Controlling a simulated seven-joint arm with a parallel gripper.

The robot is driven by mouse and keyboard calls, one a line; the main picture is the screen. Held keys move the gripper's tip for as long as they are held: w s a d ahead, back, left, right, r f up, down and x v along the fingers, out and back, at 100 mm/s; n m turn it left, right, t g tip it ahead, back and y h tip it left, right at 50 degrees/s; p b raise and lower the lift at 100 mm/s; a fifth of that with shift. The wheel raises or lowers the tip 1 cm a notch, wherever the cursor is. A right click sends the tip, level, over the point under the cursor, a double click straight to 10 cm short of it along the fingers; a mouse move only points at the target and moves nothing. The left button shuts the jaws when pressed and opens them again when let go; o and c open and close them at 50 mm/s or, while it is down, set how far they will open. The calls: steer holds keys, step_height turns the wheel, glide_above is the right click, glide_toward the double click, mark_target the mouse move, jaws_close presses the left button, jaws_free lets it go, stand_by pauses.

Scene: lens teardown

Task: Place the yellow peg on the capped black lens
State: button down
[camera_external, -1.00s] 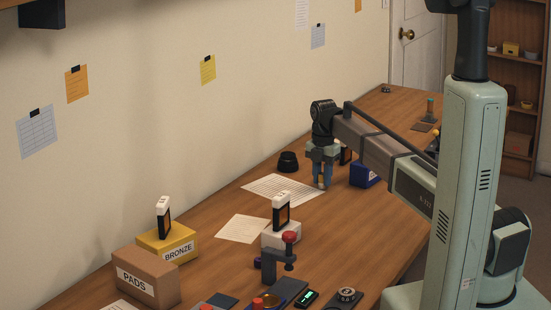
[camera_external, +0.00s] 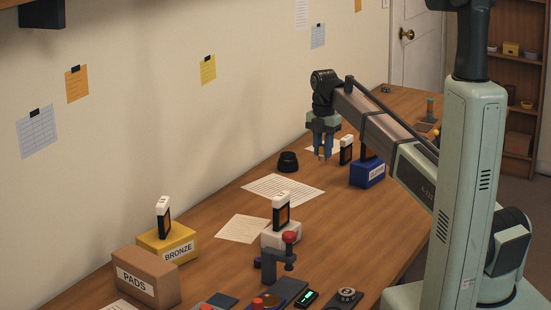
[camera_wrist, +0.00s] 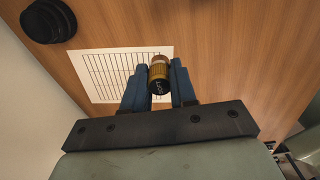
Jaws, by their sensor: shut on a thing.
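A squat black lens (camera_external: 288,162) stands upright on the table beside the wall. In the wrist view the black lens (camera_wrist: 48,21) is at the upper left, and its dark top shows as a round disc. My gripper (camera_external: 323,155) is raised above the table, right of the lens and apart from it. In the wrist view my gripper's blue fingers (camera_wrist: 160,88) are shut on a small golden-yellow cylinder, the yellow peg (camera_wrist: 159,72), which has a black lettered end facing the camera. In the external view the peg is small and mostly hidden between the fingertips.
A ruled sheet (camera_external: 283,189) lies flat in front of the lens. A blue box (camera_external: 367,174) and a white-topped upright piece (camera_external: 346,150) stand right of my gripper. A white block (camera_external: 282,234), a yellow BRONZE box (camera_external: 168,246) and a PADS box (camera_external: 146,277) stand nearer the camera.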

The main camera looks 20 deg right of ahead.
steer(key=w+a+r, duration=0.2)
steer(key=w+r, duration=0.1)
steer(key=w, duration=0.1)
step_height(320, 180, up, 3)
glide_above(288, 154)
steer(key=shift+n, duration=0.4)
steer(key=shift+f, duration=4.8)
steer(key=shift+f, duration=0.1)
steer(key=c, duration=0.9)
jaws_free()
steer(key=shift+w, duration=0.1)
step_height(288, 154, up, 12)
steer(key=shift+d, duration=0.15)
